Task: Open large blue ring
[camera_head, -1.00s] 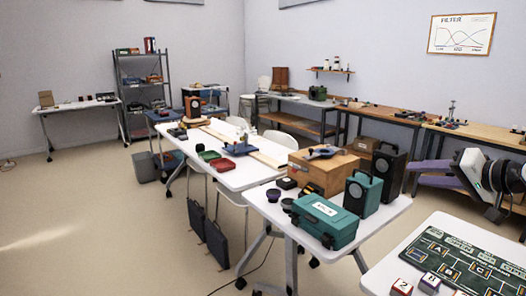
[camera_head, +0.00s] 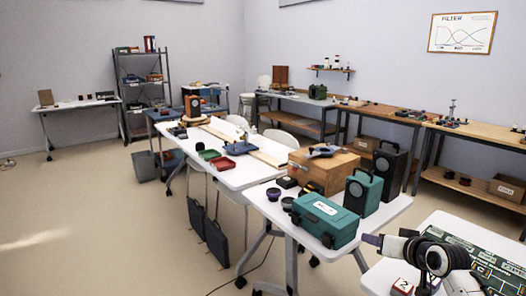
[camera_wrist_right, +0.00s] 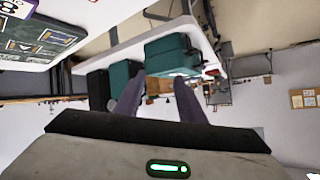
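I cannot pick out a large blue ring with certainty. A small purple round piece (camera_head: 273,194) and a dark round piece (camera_head: 287,204) lie on the near white table (camera_head: 375,222). The teal case (camera_wrist_right: 172,52) lies beyond the fingertips there. My left gripper is not in view.
A teal speaker (camera_head: 363,192), a black speaker (camera_head: 389,169) and a wooden box (camera_head: 322,172) stand behind the case. A green board (camera_head: 488,258) lies on the front right table, partly behind my right arm. Open floor shows at left.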

